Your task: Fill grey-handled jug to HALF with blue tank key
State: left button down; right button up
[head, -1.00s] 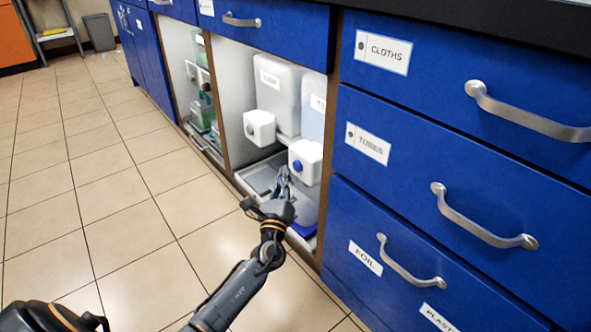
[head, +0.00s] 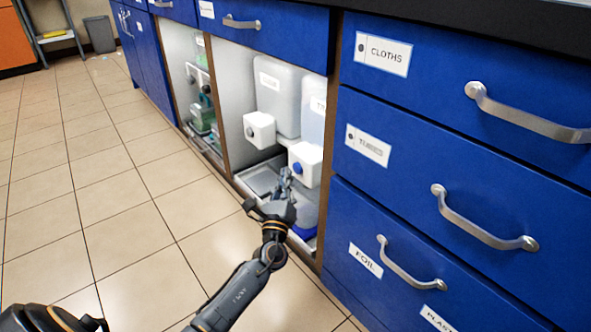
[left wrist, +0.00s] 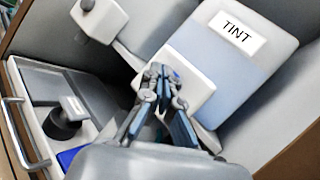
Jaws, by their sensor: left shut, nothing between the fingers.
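The tank labelled TINT (left wrist: 245,32) stands in the open cabinet and shows partly at the right of the opening in the head view (head: 313,112). Its white tap block (head: 305,172) carries a blue key (head: 297,167). My left gripper (head: 285,172) is shut and empty, with its fingertips close in front of this block. In the left wrist view its fingertips (left wrist: 160,70) overlap the block and hide most of the key; I cannot tell whether they touch. A pale translucent vessel (head: 309,208) with blue beneath it stands below the tap, partly behind my gripper; no handle is clear. My right gripper is not in view.
A second tank (head: 277,95) with a white tap block (head: 259,129) stands to the left. A grey tray (head: 262,180) lies on the cabinet floor. Blue drawers with protruding metal handles (head: 480,220) flank the opening on the right.

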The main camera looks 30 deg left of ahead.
pick_arm(q)
jog(key=shift+w, duration=0.1)
dwell(0.5)
jog(key=shift+w+d, duration=0.2)
jog(key=shift+w, duration=0.1)
jog(key=shift+w+d+b, duration=0.2)
jog(key=shift+w+b, duration=0.25)
dwell(6.7)
